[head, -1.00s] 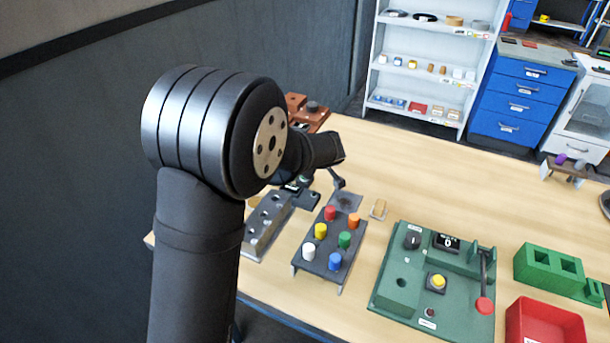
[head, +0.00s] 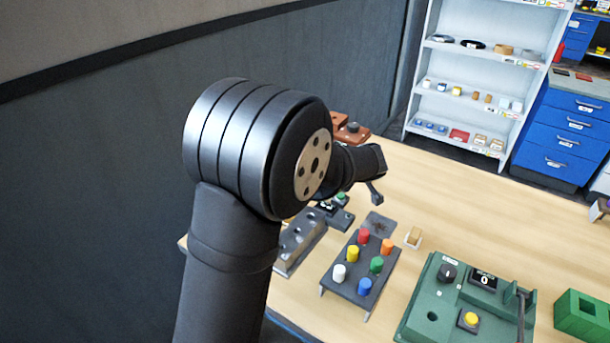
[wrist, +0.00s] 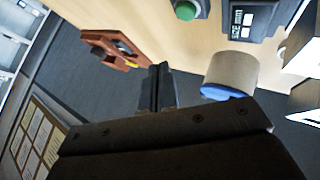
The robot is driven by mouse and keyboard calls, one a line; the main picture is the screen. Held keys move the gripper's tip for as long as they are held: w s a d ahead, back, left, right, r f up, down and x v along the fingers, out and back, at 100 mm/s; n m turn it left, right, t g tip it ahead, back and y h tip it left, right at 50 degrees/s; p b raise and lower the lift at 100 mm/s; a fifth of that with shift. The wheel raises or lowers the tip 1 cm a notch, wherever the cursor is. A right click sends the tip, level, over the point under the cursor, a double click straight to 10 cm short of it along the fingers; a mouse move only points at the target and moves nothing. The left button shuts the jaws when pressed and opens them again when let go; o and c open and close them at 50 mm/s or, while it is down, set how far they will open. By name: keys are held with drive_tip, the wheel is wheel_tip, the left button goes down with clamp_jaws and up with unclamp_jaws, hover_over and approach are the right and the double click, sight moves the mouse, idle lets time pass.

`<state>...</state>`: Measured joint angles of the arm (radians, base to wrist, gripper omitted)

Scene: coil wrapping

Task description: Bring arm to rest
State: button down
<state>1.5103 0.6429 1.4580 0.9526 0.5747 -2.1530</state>
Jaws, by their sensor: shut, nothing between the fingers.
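My gripper (head: 376,196) is raised above the back left part of the table (head: 475,215) in the head view, behind my dark arm. In the wrist view its fingers (wrist: 158,70) are pressed together with nothing between them. A tan cylinder with a blue end (wrist: 230,75) is right of the fingers in the wrist view, apart from them. A reddish-brown block (wrist: 112,48) lies on the table to the left of the fingers.
A dark rack with several coloured pegs (head: 347,278) stands near the table's front edge. A grey block with holes (head: 299,242) is left of it. A green panel with a counter (head: 450,310) is to the right. White shelves (head: 475,75) and a blue drawer cabinet (head: 555,140) stand behind.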

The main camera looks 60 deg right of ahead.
drive_tip(key=shift+f, duration=1)
wheel_tip(320, 180, up, 6)
